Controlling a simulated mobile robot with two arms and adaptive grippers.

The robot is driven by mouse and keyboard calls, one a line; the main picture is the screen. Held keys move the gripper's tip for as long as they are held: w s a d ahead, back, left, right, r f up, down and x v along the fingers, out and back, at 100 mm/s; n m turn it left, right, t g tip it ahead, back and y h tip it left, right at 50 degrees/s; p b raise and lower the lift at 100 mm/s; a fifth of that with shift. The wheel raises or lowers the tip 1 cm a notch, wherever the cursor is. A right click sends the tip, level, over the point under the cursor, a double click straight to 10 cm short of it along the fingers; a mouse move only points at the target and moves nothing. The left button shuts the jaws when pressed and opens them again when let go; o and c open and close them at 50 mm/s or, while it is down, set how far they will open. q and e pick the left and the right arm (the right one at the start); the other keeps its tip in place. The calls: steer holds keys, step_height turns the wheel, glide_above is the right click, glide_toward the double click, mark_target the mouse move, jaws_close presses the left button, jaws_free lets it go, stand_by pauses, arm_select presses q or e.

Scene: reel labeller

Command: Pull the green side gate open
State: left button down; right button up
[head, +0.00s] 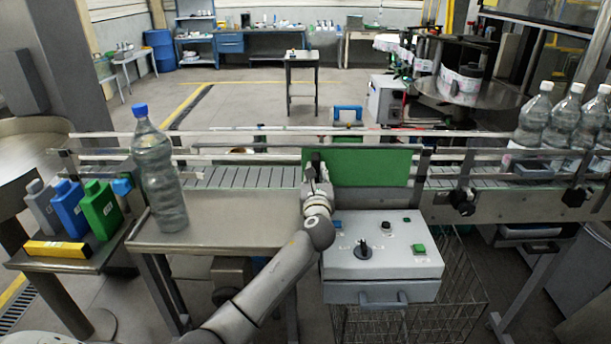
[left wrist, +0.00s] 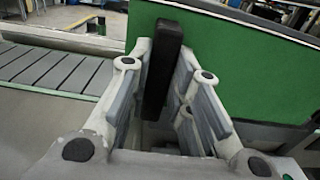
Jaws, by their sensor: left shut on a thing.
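The green side gate (head: 370,167) is an upright flat panel along the near side of the conveyor in the head view. It also fills the upper right of the left wrist view (left wrist: 240,60). A black upright handle (left wrist: 163,65) is at the gate's left end. My left gripper (head: 316,172) is at that end, its fingers on either side of the handle and shut on it. The gripper's fingers also show in the left wrist view (left wrist: 160,95). The gate stands roughly in line with the conveyor rails. My right gripper is not in view.
A grey control box (head: 380,262) with a knob and green button stands just below the gate. A clear bottle with a blue cap (head: 158,175) stands on the metal table (head: 225,222) at left. Coloured containers (head: 100,208) stand farther left. Several clear bottles (head: 565,117) are at right.

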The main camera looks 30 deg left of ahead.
arm_select(q)
steer(key=c, duration=1.5)
jaws_free()
steer(key=shift+s+a, duration=0.1)
steer(key=shift+a, duration=0.05)
steer(key=shift+o, duration=0.9)
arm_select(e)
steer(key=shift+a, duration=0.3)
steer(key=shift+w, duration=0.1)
arm_select(q)
steer(key=v, duration=1.2)
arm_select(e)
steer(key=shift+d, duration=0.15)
arm_select(q)
steer(key=shift+f, duration=0.1)
